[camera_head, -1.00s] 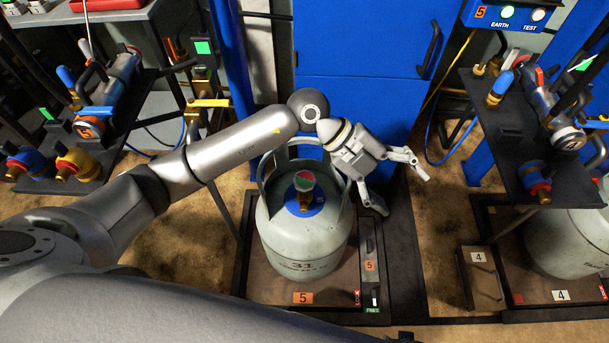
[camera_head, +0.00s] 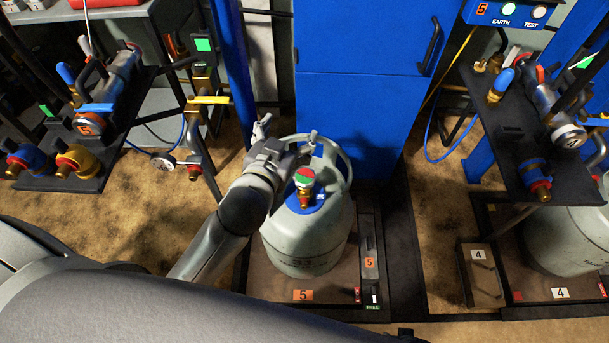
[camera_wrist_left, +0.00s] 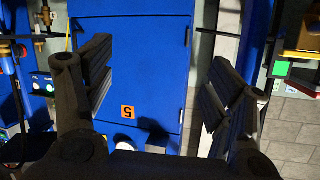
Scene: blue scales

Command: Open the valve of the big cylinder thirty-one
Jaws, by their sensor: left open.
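The big grey cylinder (camera_head: 315,245) stands upright on the scale platform marked 5 (camera_head: 265,288). Its dark number is faint in the head view now. Its valve (camera_head: 304,177), with a red-and-green top on a brass body, sits inside the grey collar. My left gripper (camera_head: 288,130) is open at the collar's far left side, beyond the valve; I cannot tell whether it touches the collar. In the left wrist view its spread fingers (camera_wrist_left: 160,85) have nothing between them, and the cylinder does not show. My right gripper is not in view.
A blue cabinet (camera_head: 360,110) stands behind the cylinder. A black shelf with fittings (camera_head: 110,150) is at the left, and another (camera_head: 515,150) is at the right. A second grey cylinder (camera_head: 575,240) stands on the platform marked 4 (camera_head: 530,289).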

